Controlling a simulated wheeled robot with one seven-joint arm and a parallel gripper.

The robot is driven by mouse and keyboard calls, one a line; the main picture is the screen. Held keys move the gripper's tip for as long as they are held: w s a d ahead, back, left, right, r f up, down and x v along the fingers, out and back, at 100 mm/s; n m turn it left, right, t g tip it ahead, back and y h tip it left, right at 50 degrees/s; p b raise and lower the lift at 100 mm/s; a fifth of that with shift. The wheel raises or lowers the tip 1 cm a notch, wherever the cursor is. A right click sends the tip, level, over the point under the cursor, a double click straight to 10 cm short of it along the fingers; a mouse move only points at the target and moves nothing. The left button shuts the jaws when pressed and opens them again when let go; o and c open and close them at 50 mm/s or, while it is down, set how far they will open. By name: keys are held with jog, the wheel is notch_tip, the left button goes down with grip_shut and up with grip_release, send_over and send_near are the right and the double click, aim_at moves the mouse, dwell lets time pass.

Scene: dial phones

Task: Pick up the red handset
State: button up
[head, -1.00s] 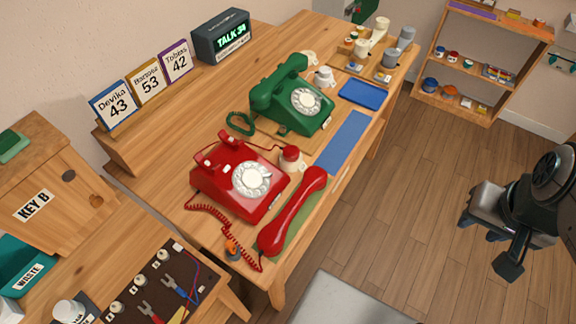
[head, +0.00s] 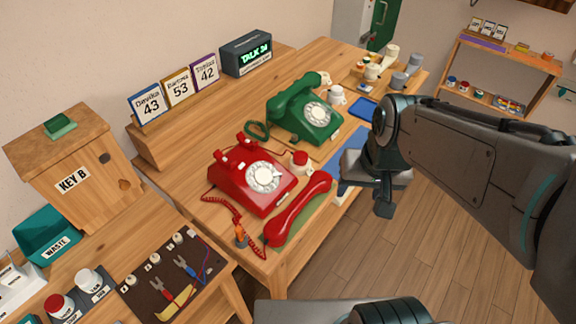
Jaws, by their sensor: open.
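The red handset (head: 299,209) lies off its cradle on a green mat (head: 318,207) at the front edge of the desk, in the head view. A coiled red cord runs from its near end to the red dial phone (head: 252,178), just left of it. My gripper (head: 364,198) is open and empty, to the right of the handset and apart from it, by the desk's front edge. Part of its jaws is hidden by my arm.
A green dial phone (head: 306,113) with its handset on stands behind. A blue mat (head: 350,148) is partly hidden by my arm. A tool board (head: 165,280) lies on the left table.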

jog(key=w+a+m+g+y+p, duration=0.1)
jog(key=w+a+m+g+p, duration=0.15)
jog(key=w+a+p, duration=0.35)
jog(key=m+h+p, duration=0.2)
jog(key=m+p, duration=0.2)
jog(key=p, duration=0.2)
send_over(301, 199)
notch_tip(301, 199, down, 6)
jog(key=f, duration=0.2)
jog(key=f+b, duration=0.1)
jog(key=f, duration=0.5)
jog(key=shift+w+a+f+b, duration=0.1)
jog(key=shift+w+a+b, duration=0.1)
jog(key=shift+w+b, duration=0.1)
jog(key=shift+s+d+f, duration=0.1)
jog(key=shift+s+f, duration=0.05)
jog(key=shift+f, duration=1.2)
jog(key=shift+s+d+f, duration=0.1)
jog(key=shift+f, duration=1.25)
grip_shut()
